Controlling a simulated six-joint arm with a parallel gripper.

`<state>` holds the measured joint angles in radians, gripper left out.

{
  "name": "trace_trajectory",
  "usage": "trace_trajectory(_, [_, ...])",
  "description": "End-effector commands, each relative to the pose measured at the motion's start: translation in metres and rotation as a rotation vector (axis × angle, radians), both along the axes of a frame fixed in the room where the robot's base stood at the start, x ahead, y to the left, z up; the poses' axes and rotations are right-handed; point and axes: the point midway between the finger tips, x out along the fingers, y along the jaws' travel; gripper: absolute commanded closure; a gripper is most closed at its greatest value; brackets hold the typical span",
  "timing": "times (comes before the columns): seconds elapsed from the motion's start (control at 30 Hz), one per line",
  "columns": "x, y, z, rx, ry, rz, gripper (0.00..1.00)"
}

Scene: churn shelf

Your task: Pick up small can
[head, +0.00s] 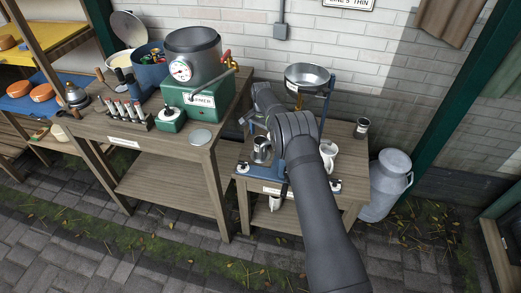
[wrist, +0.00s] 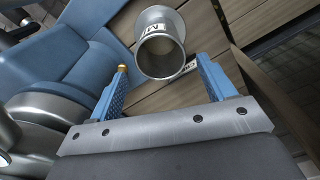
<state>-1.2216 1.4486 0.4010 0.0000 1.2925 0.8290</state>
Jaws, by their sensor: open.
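In the wrist view a small metal can (wrist: 160,45) with a flared rim and a white label stands on the wooden table. My gripper (wrist: 162,64) is open, with one blue finger to each side of the can's near end in the picture. In the head view my arm hides most of the gripper. There a small metal can (head: 261,148) stands just left of my arm on the small table, and a darker labelled can (head: 362,127) stands at that table's back right. I cannot tell for sure which one the wrist view shows.
A blue-framed stand holds a metal bowl (head: 307,77) behind my arm. A large milk churn (head: 388,184) stands on the floor at right. A taller workbench (head: 170,160) with a green machine (head: 203,101) is at left.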

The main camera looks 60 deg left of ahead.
Motion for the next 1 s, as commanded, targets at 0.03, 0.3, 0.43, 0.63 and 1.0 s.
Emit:
trace_trajectory(0.03, [-0.001, 0.000, -0.003, 0.000, 0.000, 0.000, 0.24])
trace_trajectory(0.3, [-0.006, -0.001, -0.039, -0.001, 0.001, 0.001, 0.24])
trace_trajectory(0.43, [-0.006, -0.001, -0.050, 0.000, 0.000, 0.001, 0.24])
trace_trajectory(0.63, [-0.006, -0.001, -0.050, 0.001, -0.001, 0.001, 0.24])
trace_trajectory(1.0, [-0.006, -0.001, -0.050, 0.001, -0.001, 0.000, 0.76])
